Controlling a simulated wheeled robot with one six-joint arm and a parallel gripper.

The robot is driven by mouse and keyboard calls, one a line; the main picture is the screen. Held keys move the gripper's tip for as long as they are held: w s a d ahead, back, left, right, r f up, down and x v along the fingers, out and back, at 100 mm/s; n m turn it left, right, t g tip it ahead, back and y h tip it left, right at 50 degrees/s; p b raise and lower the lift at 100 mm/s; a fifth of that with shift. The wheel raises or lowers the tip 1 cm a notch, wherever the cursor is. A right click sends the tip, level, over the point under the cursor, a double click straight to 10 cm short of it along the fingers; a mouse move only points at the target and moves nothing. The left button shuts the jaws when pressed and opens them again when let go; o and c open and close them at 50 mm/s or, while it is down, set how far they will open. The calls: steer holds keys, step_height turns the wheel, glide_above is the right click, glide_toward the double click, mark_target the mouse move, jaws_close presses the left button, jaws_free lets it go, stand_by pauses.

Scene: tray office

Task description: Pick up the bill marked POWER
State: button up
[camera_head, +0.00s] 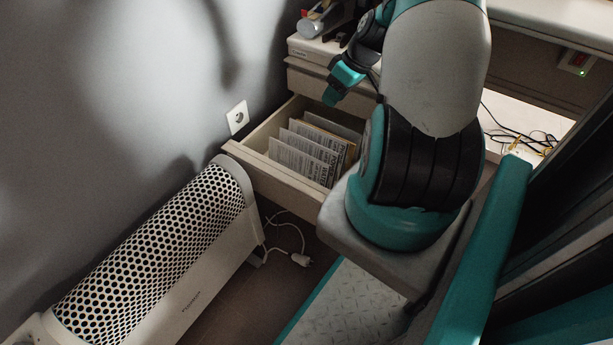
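Several printed paper bills (304,152) stand upright, one behind another, in an open drawer (272,184) below the desk. My arm's base and upper link hide the right part of the drawer. The teal end of my arm, with my gripper (333,96), hangs above the back right of the drawer, apart from the bills. It is small and dark, and I cannot tell whether its fingers are open or shut.
A white perforated heater (150,262) stands along the wall to the left, close to the drawer's left front corner. A loose plug (300,260) lies on the floor. A wall socket (237,117) is left of the drawer. Cables (520,138) lie under the desk at right.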

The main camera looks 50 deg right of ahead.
step_height(320, 180, down, 3)
steer(key=d+b, duration=0.1)
steer(key=b, duration=0.5)
glide_toward(310, 141)
steer(key=d+x, duration=0.1)
steer(key=x, duration=0.4)
steer(key=b+x, duration=0.1)
steer(key=x, duration=0.1)
steer(key=b+x, duration=0.1)
steer(key=x, duration=0.1)
steer(key=b+x, duration=0.1)
steer(key=x, duration=0.1)
steer(key=shift+s+a+b, duration=0.15)
steer(key=shift+a+b, duration=0.2)
steer(key=shift+a, duration=0.05)
steer(key=shift+r, duration=0.1)
steer(key=shift+c, duration=0.2)
jaws_close()
